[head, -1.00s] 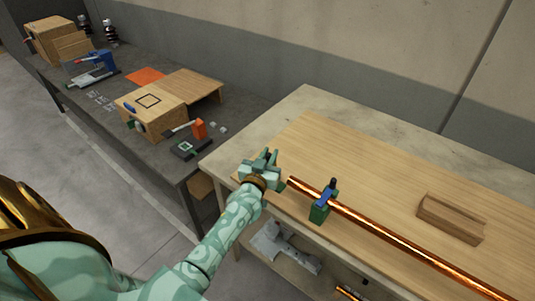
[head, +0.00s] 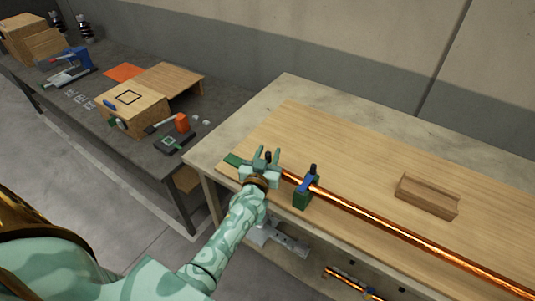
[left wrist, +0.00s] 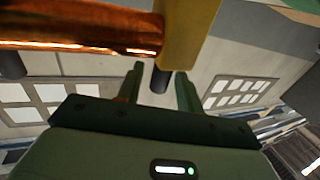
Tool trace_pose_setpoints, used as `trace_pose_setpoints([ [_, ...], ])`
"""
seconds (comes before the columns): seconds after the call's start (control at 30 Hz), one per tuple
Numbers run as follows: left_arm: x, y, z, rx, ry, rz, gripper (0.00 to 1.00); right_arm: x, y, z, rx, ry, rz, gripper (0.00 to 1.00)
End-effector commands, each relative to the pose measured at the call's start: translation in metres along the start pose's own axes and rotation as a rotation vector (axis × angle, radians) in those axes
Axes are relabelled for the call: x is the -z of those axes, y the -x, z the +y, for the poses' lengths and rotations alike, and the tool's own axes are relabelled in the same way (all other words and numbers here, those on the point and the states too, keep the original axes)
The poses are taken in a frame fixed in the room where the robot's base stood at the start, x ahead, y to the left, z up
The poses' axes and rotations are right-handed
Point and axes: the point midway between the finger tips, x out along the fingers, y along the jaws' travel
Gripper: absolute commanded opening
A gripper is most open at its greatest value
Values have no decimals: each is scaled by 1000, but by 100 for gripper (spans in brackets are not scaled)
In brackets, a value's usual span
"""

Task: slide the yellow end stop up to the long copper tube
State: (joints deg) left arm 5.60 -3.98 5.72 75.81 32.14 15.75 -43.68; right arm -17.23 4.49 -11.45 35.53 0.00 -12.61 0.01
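The long copper tube (head: 390,228) lies along the bench in a green and blue clamp support (head: 304,190). Its near end reaches close to my left gripper (head: 266,158). In the left wrist view the tube (left wrist: 80,32) enters from the left, and its end meets the edge of the yellow end stop (left wrist: 190,35); I cannot tell whether they truly touch. In the head view my gripper hides the yellow body. A dark knob (left wrist: 160,80) shows between my left gripper's spread fingers (left wrist: 160,88), with gaps on both sides. My right gripper is not in view.
A green piece (head: 236,160) lies just left of my gripper. A grooved wooden block (head: 427,195) sits behind the tube. The bench top (head: 400,150) is otherwise largely clear. A dark side table (head: 60,85) with boxes and tools stands at left.

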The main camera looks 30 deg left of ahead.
Motion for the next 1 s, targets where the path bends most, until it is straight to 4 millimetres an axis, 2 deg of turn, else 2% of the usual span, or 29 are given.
trace_pose_setpoints([
  [0.17, 2, 9, -1, 1, -1, -1, 36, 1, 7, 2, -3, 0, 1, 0],
  [0.27, 4, 27, 0, -1, -1, -2, 36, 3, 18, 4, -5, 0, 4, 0],
  [0.5, 5, 93, 0, -1, -2, -4, 36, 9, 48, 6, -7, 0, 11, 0],
  [0.7, 3, 138, 0, -1, 0, -2, 36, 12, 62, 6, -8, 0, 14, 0],
  [0.83, 1, 156, 0, -1, -1, -1, 36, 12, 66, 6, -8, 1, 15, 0],
  [1.0, 0, 163, 0, 0, 1, 1, 36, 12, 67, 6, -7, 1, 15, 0],
])
